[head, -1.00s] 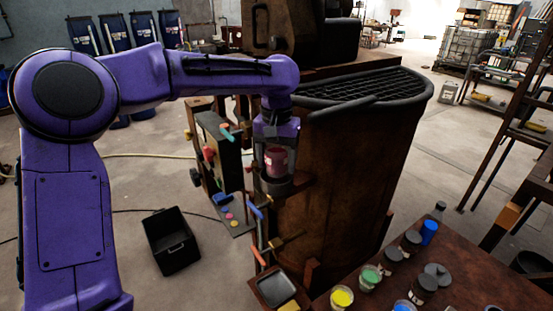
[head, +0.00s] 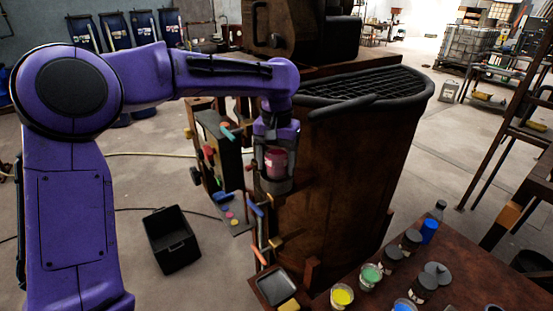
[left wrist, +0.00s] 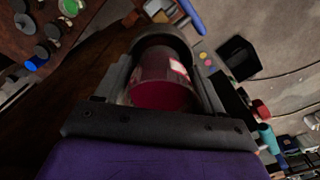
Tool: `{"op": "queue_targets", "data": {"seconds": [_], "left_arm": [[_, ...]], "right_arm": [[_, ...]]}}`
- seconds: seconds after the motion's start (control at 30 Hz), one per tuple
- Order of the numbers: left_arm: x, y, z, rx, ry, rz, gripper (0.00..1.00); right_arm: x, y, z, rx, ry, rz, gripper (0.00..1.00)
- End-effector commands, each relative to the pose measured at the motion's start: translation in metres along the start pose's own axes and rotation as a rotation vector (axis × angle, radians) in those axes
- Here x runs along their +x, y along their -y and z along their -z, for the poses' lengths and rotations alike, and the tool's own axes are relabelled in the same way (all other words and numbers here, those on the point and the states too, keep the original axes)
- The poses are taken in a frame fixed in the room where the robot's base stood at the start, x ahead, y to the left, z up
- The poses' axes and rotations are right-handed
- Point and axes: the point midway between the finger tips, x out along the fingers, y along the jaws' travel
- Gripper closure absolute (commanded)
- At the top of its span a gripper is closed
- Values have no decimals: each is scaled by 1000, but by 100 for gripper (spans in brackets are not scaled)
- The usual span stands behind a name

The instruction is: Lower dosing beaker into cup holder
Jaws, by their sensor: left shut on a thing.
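The dosing beaker (head: 276,162), dark red with a pale label, is held upright between the fingers of my left gripper (head: 276,172). It also shows in the left wrist view (left wrist: 162,82), with a dark finger on each side. The cup holder (head: 277,187) looks like a dark ring at the rusty vat's side, directly under the beaker. The fingers and ring overlap in both views, so I cannot tell how far the beaker's base is inside it. My right gripper is not in view.
The rusty vat (head: 345,175) with a black grated rim stands just right of the gripper. A valve panel (head: 215,150) and coloured handles are close on the left and below. A table (head: 460,270) with several paint jars is at the lower right. A black bin (head: 172,240) stands on the floor.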

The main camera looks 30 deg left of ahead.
Motion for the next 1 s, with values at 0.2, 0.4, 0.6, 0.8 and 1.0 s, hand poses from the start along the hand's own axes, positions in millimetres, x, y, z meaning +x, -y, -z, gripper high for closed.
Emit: {"op": "queue_targets", "data": {"seconds": [0.2,0.4,0.6,0.8,1.0], "left_arm": [[4,0,0,1,0,1,68],[7,0,0,0,0,1,12],[7,0,0,0,0,1,2],[0,0,1,-1,-2,1,2],[-45,0,1,-1,-6,2,2]], "right_arm": [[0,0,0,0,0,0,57],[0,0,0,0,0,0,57],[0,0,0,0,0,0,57],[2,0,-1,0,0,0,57],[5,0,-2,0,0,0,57]]}}
